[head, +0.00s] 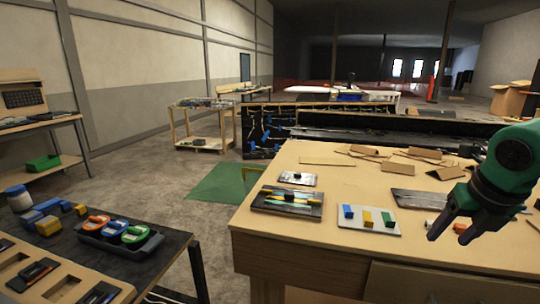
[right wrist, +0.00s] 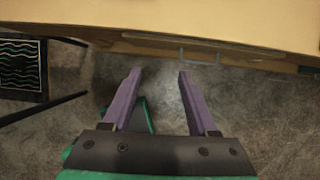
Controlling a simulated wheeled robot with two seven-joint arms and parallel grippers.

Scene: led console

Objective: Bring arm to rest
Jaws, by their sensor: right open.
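My right arm comes in from the right edge of the head view, with its green wrist beside the right part of the wooden table (head: 300,155). My right gripper (head: 447,238) points down and to the left, in front of the table top in the picture. In the right wrist view its two purple fingers (right wrist: 160,76) stand apart with nothing between them. Below them is grey concrete floor (right wrist: 165,105), and the table's edge (right wrist: 150,42) runs across the top. My left arm and left gripper are not in view.
On the table are a white board (head: 369,225) with blue, yellow and green blocks, a dark panel (head: 287,208) with coloured strips, and several cardboard pieces (head: 358,151). A dark bench (head: 128,270) with coloured items stands at the left. Floor shows between bench and table.

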